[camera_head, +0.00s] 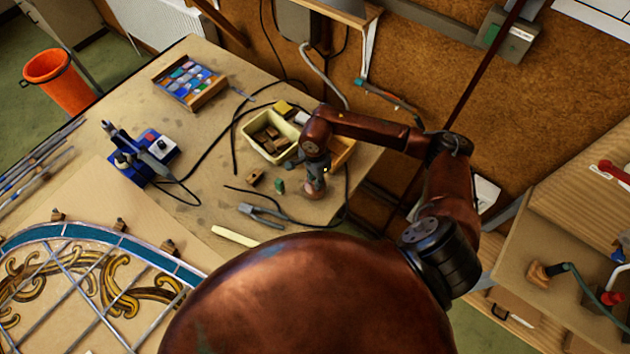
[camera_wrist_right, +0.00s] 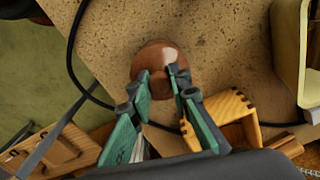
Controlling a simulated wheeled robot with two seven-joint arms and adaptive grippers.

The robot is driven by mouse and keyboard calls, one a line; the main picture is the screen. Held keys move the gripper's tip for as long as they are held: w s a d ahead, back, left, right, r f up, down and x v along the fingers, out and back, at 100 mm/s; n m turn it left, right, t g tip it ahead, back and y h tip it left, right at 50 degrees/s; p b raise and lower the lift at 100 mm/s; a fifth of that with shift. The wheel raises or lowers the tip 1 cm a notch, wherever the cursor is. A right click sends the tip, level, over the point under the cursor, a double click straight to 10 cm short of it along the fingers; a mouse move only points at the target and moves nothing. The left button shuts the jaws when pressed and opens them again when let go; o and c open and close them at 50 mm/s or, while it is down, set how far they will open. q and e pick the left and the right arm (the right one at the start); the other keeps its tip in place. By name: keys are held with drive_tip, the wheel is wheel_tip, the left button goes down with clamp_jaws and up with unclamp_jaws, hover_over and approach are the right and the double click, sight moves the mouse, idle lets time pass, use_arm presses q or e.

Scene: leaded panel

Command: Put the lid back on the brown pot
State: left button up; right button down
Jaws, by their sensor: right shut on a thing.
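My right gripper (camera_head: 317,178) reaches down over the right part of the bench in the head view. In the right wrist view, its green-padded fingers (camera_wrist_right: 161,82) are closed on a round, glossy brown lid (camera_wrist_right: 155,58). In the head view, the small brown pot (camera_head: 314,190) shows at the fingertips, mostly hidden by the gripper. Lid and pot cannot be clearly told apart, so I cannot tell whether the lid touches the pot's rim. My left gripper is not in view.
A cream tray (camera_head: 247,142) of brown blocks stands behind the gripper, beside a wooden box (camera_wrist_right: 237,104). The bench edge is close on the right. A leaded panel (camera_head: 100,275) lies at front left.

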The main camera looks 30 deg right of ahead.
drive_tip(key=shift+f+b, duration=0.2)
drive_tip(key=shift+b, duration=0.65)
idle(1.2)
idle(0.4)
drive_tip(key=c, duration=1.7)
unclamp_jaws()
drive_tip(key=shift+o, duration=0.4)
drive_tip(key=o, duration=0.4)
drive_tip(key=shift+r, duration=0.15)
drive_tip(key=shift+r+p, duration=1.3)
drive_tip(key=shift+r, duration=2.1)
drive_tip(key=shift+c, duration=0.4)
